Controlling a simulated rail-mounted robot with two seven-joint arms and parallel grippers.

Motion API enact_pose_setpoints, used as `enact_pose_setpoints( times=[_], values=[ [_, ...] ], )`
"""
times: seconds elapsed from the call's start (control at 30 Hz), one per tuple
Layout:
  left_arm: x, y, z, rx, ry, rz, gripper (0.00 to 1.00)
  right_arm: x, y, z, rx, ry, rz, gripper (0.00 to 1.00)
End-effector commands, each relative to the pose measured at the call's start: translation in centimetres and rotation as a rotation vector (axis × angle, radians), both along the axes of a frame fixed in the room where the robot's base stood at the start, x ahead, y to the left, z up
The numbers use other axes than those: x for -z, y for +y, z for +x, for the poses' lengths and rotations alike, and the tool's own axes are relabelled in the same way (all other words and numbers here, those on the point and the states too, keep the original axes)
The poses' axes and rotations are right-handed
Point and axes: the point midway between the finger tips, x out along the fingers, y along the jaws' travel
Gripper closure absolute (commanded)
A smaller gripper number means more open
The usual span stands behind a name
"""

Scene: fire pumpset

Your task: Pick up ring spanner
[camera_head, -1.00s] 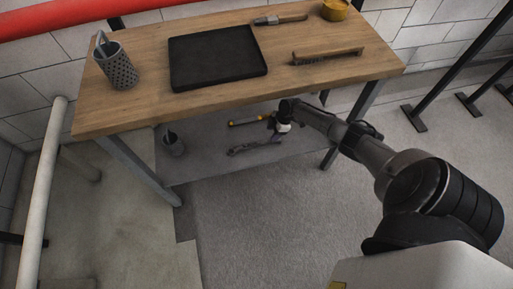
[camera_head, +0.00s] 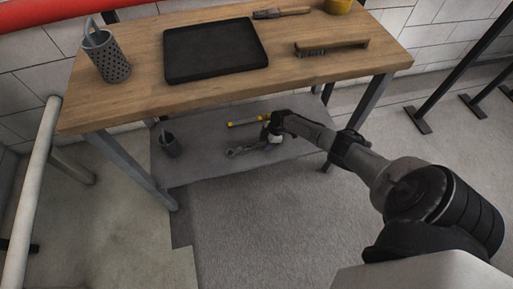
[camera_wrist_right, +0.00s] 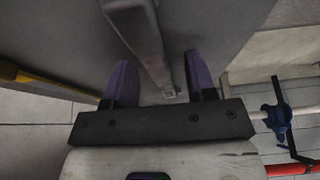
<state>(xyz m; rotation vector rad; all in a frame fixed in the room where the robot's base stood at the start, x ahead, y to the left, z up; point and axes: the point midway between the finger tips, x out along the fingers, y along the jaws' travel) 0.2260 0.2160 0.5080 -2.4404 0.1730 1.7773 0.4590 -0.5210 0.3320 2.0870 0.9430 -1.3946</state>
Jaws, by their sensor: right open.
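A grey metal spanner (camera_head: 243,151) lies on the lower shelf (camera_head: 200,168) under the workbench; its head shape is too small to tell. My right gripper (camera_head: 273,138) is low over the shelf at the spanner's right end. In the right wrist view the open right gripper (camera_wrist_right: 160,85) has its two purple-grey fingers on either side of a long grey bar (camera_wrist_right: 145,40), which looks like the spanner's handle. I cannot tell whether the fingers touch it. My left gripper is not in view.
A yellow-handled tool (camera_head: 247,122) lies behind the spanner and shows at the left of the wrist view (camera_wrist_right: 30,78). A dark cup (camera_head: 171,147) stands on the shelf's left. The benchtop (camera_head: 140,90) hangs over the shelf, with a leg (camera_head: 372,103) at right.

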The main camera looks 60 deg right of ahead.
Motion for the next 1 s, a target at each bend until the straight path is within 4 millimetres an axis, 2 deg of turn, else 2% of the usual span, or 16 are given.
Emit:
enact_pose_setpoints(
  times=[0.17,0.7,1.0],
  values=[
    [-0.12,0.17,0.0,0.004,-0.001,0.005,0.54,-0.14,-0.04,-0.01,0.0,-0.001,-0.001,0.5],
    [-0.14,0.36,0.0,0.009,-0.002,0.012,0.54,-0.13,-0.04,-0.02,0.0,0.0,0.0,1.0],
    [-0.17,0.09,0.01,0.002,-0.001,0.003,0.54,-0.19,-0.06,0.03,0.0,-0.001,0.0,1.0]
  ],
)
